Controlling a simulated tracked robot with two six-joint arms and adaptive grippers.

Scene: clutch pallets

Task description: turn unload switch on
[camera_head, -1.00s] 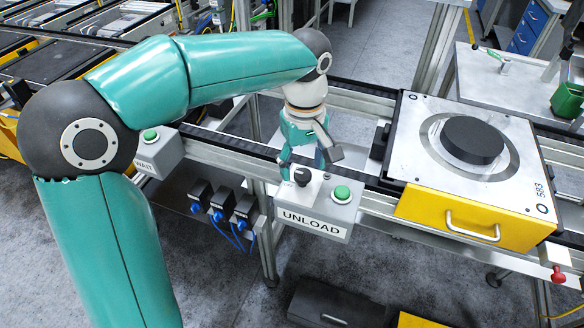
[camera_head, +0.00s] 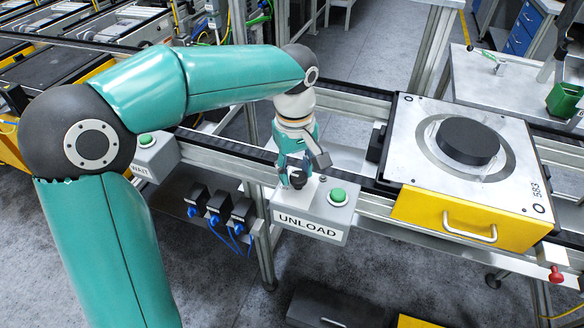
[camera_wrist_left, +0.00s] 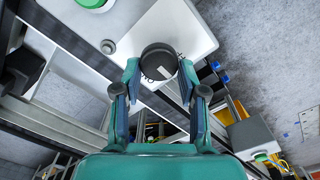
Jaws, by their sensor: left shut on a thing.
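The unload switch is a black round knob (camera_head: 298,178) on top of a grey box (camera_head: 318,212) labelled UNLOAD, with a green button (camera_head: 338,195) beside it. My left gripper (camera_head: 294,172) reaches down to the knob from above. In the left wrist view the knob (camera_wrist_left: 159,62) sits between the fingertips of the left gripper (camera_wrist_left: 158,70), which are shut on its sides. A light mark shows on the knob's face; part of the lettering around it is covered. My right gripper is not in view.
A pallet with a yellow front (camera_head: 460,218) and a black disc (camera_head: 468,141) stands on the conveyor to the right. A WAIT box (camera_head: 157,158) with a green button is at the left. Black connectors (camera_head: 218,204) with blue cables hang below the rail.

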